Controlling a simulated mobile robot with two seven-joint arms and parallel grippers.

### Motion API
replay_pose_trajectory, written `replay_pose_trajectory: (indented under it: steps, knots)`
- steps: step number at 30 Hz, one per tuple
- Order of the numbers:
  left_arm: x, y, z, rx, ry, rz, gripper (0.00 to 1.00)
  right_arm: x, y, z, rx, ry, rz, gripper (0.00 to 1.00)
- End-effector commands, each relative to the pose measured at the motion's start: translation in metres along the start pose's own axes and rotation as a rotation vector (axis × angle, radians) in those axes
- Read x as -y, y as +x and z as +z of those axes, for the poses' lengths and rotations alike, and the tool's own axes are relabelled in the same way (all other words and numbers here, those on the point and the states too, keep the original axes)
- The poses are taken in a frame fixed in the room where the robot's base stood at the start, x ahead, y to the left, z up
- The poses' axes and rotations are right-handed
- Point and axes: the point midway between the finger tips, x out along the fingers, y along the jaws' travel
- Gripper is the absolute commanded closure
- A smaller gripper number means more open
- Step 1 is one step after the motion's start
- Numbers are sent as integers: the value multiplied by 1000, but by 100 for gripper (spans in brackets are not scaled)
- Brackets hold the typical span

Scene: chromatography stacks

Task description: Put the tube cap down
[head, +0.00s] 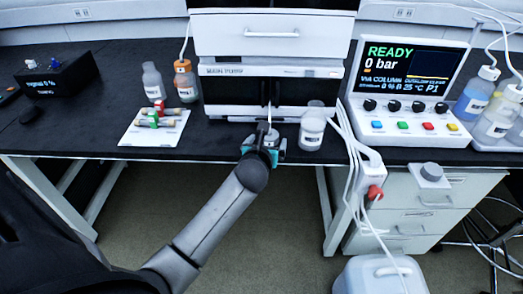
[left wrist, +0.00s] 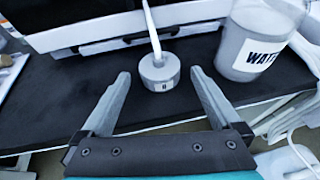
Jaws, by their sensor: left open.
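The tube cap (left wrist: 160,74) is a short grey cylinder with a small dark mark on its front. A pale tube (left wrist: 151,30) rises from its top. It appears upright on the black benchtop, in front of the pump unit. My left gripper (head: 265,141) is at the bench's front edge. In the left wrist view its two fingers are spread on either side of the cap, with visible gaps, not touching it. In the head view the gripper mostly hides the cap. My right gripper is not in view.
A bottle (head: 312,127) labelled for water stands close on the right of the cap. The pump unit (head: 270,92) is behind. A white mat (head: 137,136) with several small items, and two bottles, are left. The control panel (head: 402,125) is right. Benchtop between mat and gripper is clear.

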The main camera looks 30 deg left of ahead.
Motion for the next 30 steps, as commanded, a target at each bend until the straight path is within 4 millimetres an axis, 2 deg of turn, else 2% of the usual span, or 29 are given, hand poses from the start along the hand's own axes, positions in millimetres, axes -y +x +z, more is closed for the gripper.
replay_pose_trajectory:
  steps: [12, 17, 21, 30]
  knots:
    - [0, -47, 2, -1, 1, -1, 3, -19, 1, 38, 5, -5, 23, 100]
    - [0, -77, 2, -2, 0, -1, 3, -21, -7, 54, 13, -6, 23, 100]
    - [0, -94, 1, -1, 0, -1, 3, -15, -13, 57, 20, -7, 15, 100]
    - [0, -105, 0, 0, -1, 0, 3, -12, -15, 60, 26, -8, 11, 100]
